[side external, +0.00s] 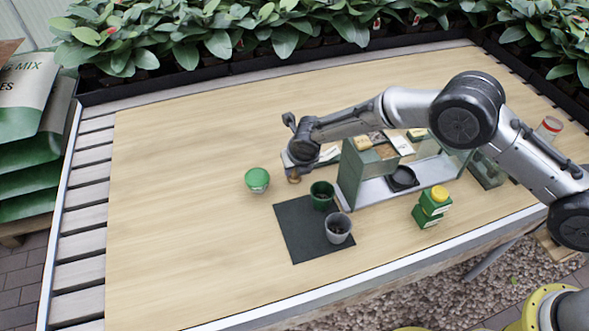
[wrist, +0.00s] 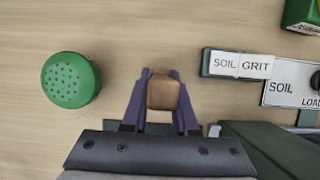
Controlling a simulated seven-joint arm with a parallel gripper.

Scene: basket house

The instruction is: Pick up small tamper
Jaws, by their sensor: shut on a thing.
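The small tamper (wrist: 163,92) shows in the wrist view as a brown, wood-coloured block between the two purple-grey fingers of my gripper (wrist: 153,95). The fingers are shut on it from both sides. In the side external view the brown tamper (side external: 294,179) shows just below my gripper (side external: 297,168), near the middle of the table. Its lower part and any clearance over the table are hard to make out.
A green-topped shaker (side external: 257,179) stands left of my gripper. A dark mat (side external: 290,240) carries a green pot (side external: 322,194) and a grey pot (side external: 338,228). A green-and-white organiser (side external: 350,170) stands at right, with a yellow-capped green bottle (side external: 432,205) in front. The table's left is clear.

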